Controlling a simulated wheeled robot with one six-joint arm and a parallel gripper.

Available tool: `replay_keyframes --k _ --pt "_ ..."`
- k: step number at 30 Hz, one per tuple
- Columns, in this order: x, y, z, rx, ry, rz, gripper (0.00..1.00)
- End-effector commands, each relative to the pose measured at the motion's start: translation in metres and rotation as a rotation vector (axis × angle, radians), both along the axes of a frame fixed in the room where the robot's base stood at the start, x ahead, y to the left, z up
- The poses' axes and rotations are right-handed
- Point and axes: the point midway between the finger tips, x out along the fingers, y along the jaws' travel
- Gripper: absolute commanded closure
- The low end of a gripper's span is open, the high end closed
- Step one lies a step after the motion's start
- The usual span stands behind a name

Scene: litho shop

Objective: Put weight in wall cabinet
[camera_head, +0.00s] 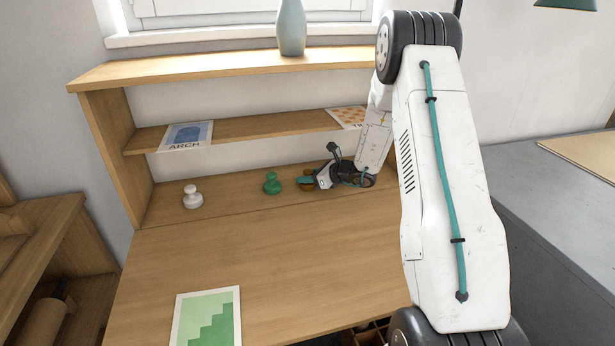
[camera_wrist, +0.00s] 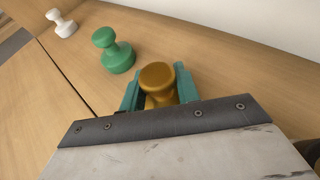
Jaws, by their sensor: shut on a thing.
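My gripper (camera_head: 304,181) is low over the back strip of the wooden desk, its teal fingers on either side of a brass-coloured weight. In the wrist view the weight (camera_wrist: 157,77) sits between the fingers, its round knob on top showing and its lower part hidden by the gripper body. The gripper is shut on this weight. I cannot tell whether its base touches the desk. A green weight (camera_head: 271,183) stands just left of the gripper, and a white weight (camera_head: 193,197) stands further left. No wall cabinet can be made out in either view.
The wooden desk (camera_head: 250,262) is mostly clear, with a green print (camera_head: 207,318) at its front. Above the back strip, a shelf (camera_head: 240,128) holds prints, and a top board (camera_head: 200,70) carries a vase (camera_head: 291,28). A grey table (camera_head: 560,200) stands at right.

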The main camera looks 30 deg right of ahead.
Motion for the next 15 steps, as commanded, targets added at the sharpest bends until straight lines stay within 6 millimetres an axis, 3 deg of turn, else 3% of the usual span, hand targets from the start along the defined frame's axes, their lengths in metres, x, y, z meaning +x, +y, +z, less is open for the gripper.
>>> replay_keyframes --k 1,3,15 --pt "0.0000 0.0000 -0.0005 0.000 0.000 0.000 0.60" --pt "0.0000 0.0000 -0.0003 0.000 0.000 0.000 0.47" --pt "-0.0066 -0.0044 0.0058 -0.001 -0.001 -0.001 0.47"
